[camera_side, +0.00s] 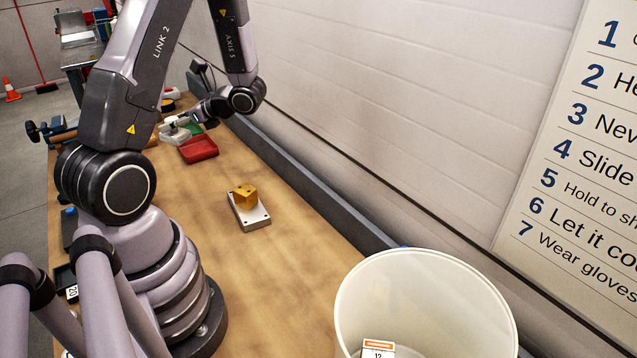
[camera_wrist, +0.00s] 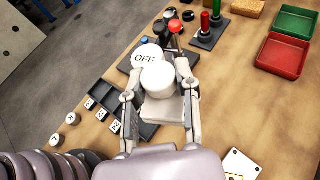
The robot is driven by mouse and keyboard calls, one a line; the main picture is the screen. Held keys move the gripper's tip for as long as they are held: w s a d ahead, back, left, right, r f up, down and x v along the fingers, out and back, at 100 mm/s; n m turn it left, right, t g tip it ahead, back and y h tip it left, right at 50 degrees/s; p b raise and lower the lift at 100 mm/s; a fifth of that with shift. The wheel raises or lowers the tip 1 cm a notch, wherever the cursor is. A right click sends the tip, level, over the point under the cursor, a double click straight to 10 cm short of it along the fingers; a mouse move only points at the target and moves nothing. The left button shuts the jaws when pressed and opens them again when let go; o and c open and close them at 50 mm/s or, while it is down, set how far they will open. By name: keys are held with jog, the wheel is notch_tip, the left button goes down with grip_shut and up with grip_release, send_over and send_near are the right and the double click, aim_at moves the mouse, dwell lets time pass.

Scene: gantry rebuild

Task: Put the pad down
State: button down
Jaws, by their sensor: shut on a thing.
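My gripper (camera_wrist: 159,84) shows from behind in the wrist view, its two fingers on either side of a pale pad (camera_wrist: 163,109) with a white round part (camera_wrist: 158,77) at its far end. The fingers are shut on the pad. A white disc marked OFF (camera_wrist: 148,57) lies just beyond and partly behind it. In the side view my gripper (camera_side: 184,121) is at the far part of the bench, with a pale object (camera_side: 175,137) just below it. I cannot tell whether the pad touches anything beneath.
A red tray (camera_wrist: 284,56) and a green tray (camera_wrist: 294,22) stand right of my gripper. A dark compartment tray (camera_wrist: 104,96) lies left. Red and green posts (camera_wrist: 205,25) stand beyond. A brass block (camera_side: 244,194) sits on a metal plate (camera_side: 250,216). A large white bin (camera_side: 425,270) stands nearer.

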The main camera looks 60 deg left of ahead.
jog(key=w+a+m+t+y, duration=0.3)
jog(key=w+m+t, duration=0.3)
jog(key=w, duration=0.2)
notch_tip(320, 180, down, 10)
jog(key=shift+n+g, duration=0.3)
jog(key=w+a+f, duration=0.2)
jog(key=a+f, duration=0.1)
jog(key=w+a+f, duration=0.3)
jog(key=a, duration=0.1)
jog(key=w+a+f, duration=0.3)
jog(key=shift+a+f, duration=0.4)
jog(key=shift+f, duration=1.6)
jog(key=c, duration=0.8)
grip_release()
jog(key=shift+f, duration=0.15)
